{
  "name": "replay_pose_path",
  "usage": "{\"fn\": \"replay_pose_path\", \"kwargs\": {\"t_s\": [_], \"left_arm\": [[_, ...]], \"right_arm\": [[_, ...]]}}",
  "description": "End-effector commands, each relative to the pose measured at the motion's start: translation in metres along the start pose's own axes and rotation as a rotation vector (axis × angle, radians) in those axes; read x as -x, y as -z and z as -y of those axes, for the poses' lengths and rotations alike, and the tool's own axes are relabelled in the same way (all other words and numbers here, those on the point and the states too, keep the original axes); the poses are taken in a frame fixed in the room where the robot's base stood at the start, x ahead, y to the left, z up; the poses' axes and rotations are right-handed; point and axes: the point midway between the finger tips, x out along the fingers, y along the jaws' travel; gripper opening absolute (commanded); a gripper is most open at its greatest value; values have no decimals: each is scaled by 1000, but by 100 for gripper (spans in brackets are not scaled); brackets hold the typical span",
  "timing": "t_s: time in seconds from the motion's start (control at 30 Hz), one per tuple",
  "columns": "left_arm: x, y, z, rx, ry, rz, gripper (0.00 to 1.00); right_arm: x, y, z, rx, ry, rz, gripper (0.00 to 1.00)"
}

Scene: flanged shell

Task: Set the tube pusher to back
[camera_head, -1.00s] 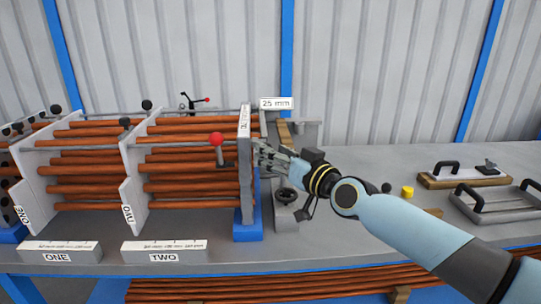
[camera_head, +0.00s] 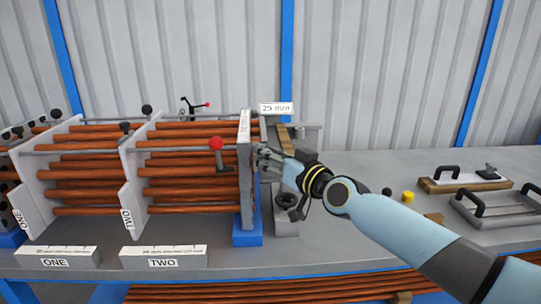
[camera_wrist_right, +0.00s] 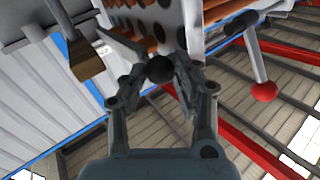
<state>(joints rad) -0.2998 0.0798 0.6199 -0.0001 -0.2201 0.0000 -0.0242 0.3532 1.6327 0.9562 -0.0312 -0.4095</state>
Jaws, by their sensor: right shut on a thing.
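Copper tubes (camera_head: 190,160) lie in a rack between white upright plates and a grey end plate (camera_head: 245,180). My right gripper (camera_head: 266,161) is at the right face of this end plate. In the right wrist view its fingers (camera_wrist_right: 162,76) are shut on a black round knob (camera_wrist_right: 160,68), close to the plate with round holes (camera_wrist_right: 168,15). The fingers hide part of the knob, and which part is the tube pusher is not labelled. A red ball-ended lever (camera_head: 216,144) stands left of the end plate, apart from my gripper; it also shows in the wrist view (camera_wrist_right: 264,91). My left gripper is out of view.
A grey fixture with a black handwheel (camera_head: 287,201) stands just right of the end plate, under my right gripper. Label blocks ONE (camera_head: 57,257) and TWO (camera_head: 163,257) line the front edge.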

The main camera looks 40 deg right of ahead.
Motion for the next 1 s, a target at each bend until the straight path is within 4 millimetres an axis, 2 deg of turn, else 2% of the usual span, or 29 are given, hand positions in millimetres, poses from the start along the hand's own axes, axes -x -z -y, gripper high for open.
{"fn": "replay_pose_path", "kwargs": {"t_s": [0.23,0.37,0.8,1.0], "left_arm": [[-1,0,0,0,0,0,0],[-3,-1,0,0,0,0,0],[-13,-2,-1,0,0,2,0],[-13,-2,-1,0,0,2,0]], "right_arm": [[2,0,-3,2,0,1,0],[11,1,-15,6,0,2,0],[70,19,-102,9,2,6,0],[90,25,-131,5,1,5,0]]}}
